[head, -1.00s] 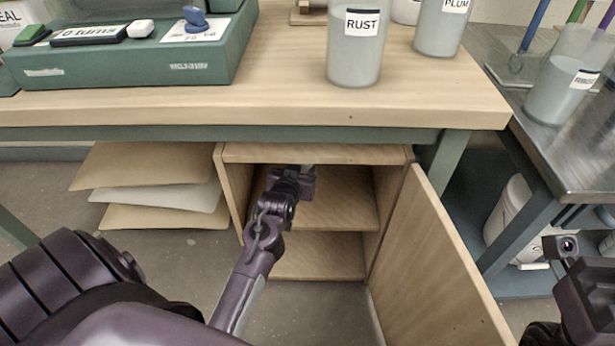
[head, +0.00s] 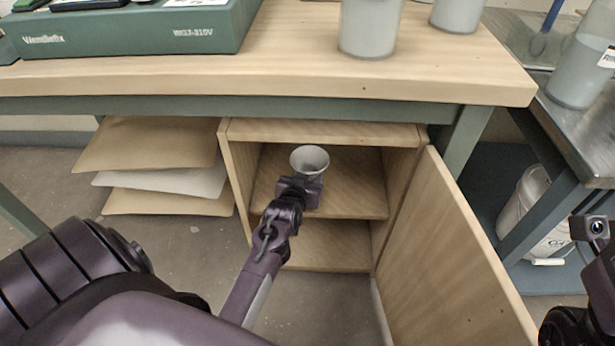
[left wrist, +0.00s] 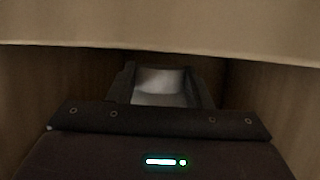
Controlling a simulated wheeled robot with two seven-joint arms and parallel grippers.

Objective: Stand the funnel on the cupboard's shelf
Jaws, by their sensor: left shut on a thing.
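The funnel (head: 310,157) is pale grey, with its wide mouth facing up, at the opening of the cupboard. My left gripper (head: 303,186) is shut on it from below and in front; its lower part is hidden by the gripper. In the left wrist view the funnel (left wrist: 160,84) shows as a pale surface between the two fingers. The open cupboard (head: 230,190) has a middle shelf (head: 350,200) behind and around the gripper. I cannot tell whether the funnel touches the shelf. My right gripper is not clearly in view; only part of my right arm shows at the right edge.
The cupboard door (head: 450,260) stands open on the right. The cupboard's top panel (head: 320,131) and the workbench (head: 300,80) lie above the opening. Stacked sheets (head: 160,165) are to the left. A white bucket (head: 535,215) is at the right. The shelf's right part is bare.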

